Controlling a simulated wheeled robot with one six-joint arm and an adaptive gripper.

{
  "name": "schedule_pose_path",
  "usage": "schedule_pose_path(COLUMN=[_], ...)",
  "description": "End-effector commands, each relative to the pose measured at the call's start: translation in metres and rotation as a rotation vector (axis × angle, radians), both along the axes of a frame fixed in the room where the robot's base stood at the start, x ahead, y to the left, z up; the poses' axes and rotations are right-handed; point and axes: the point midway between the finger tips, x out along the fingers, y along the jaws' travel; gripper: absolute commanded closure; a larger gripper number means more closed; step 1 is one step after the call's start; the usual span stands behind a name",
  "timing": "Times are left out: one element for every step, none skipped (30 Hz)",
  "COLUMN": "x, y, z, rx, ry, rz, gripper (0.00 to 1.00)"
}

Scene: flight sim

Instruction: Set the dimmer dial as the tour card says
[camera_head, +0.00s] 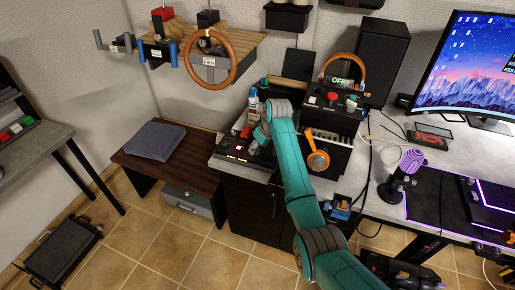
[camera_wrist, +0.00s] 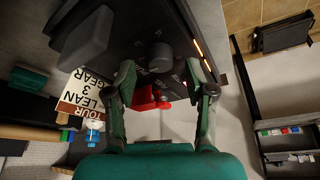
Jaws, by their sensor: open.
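In the wrist view a dark round knob (camera_wrist: 160,57), seemingly the dimmer dial, stands on a black panel (camera_wrist: 130,25). My gripper (camera_wrist: 160,82) is open, with its green-tipped fingers on either side of and just short of the knob; I cannot tell whether they touch it. The tour card (camera_wrist: 88,85), white with a brown strip, reads "TOUR", "LEAN", "3", "GEAR" and is partly hidden by the left finger. In the head view my teal arm reaches over a black console (camera_head: 236,149) with a lit display and hides the gripper.
A red part (camera_wrist: 150,98) shows behind the fingers, and a lit orange strip (camera_wrist: 202,46) lies right of the knob. In the head view a black box (camera_head: 332,105) with a red button stands right of the arm. A wooden bench (camera_head: 133,164) is at left.

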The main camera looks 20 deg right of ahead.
Motion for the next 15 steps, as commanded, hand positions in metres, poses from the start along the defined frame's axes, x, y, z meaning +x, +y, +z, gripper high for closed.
schedule_pose_path(x=[0.002, 0.003, 0.004, 0.004, 0.005, 0.005, 0.006, 0.006, 0.006, 0.006, 0.006, 0.006, 0.006, 0.006, 0.006], y=[0.001, 0.002, 0.002, 0.002, 0.002, 0.003, 0.003, 0.003, 0.003, 0.003, 0.003, 0.003, 0.003, 0.003, 0.003], z=[-0.005, -0.007, -0.01, -0.011, -0.013, -0.014, -0.015, -0.015, -0.016, -0.016, -0.016, -0.016, -0.016, -0.016, -0.016], rx=[0.0, 0.0, 0.0, 0.0, 0.0, 0.0, 0.0, 0.0, -0.001, -0.001, -0.001, -0.001, -0.001, -0.001, -0.001], ry=[0.001, 0.0, 0.0, 0.0, 0.001, 0.0, 0.0, -0.001, -0.001, -0.001, -0.001, -0.001, -0.001, -0.001, -0.001], rz=[0.0, 0.0, 0.0, 0.0, 0.0, 0.0, 0.001, 0.001, 0.001, 0.001, 0.001, 0.001, 0.001, 0.001, 0.001], gripper=[0.46, 0.46, 0.46, 0.46, 0.46, 0.46, 0.46, 0.46, 0.46, 0.46, 0.46, 0.46, 0.46, 0.46, 0.46])
